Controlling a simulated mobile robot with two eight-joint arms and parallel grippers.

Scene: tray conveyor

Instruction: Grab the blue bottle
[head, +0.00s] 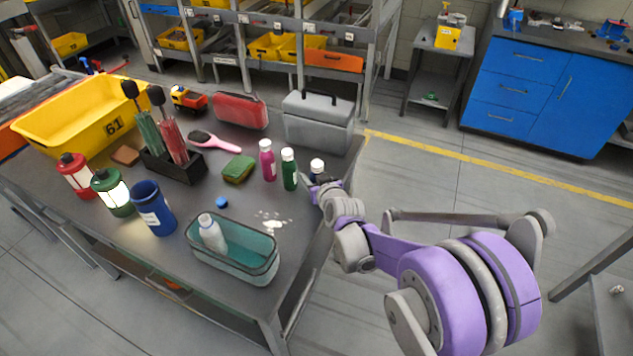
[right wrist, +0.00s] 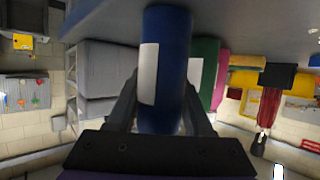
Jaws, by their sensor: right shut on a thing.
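The blue bottle (head: 316,168) has a white cap and stands at the right edge of the grey table, beside the green bottle. In the head view its lower part is hidden behind my right gripper (head: 319,184). In the right wrist view the blue bottle (right wrist: 166,65), with a white label, is between the two fingers of my right gripper (right wrist: 160,95), which is shut on it. The bottle looks upright; whether its base touches the table is hidden. My left gripper is not in view.
A green bottle (head: 289,169) and a pink bottle (head: 267,160) stand just left. A grey toolbox (head: 318,122) is behind. A teal glass bin (head: 250,262) holding a white bottle is at the front. Open floor lies right of the table (head: 200,271).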

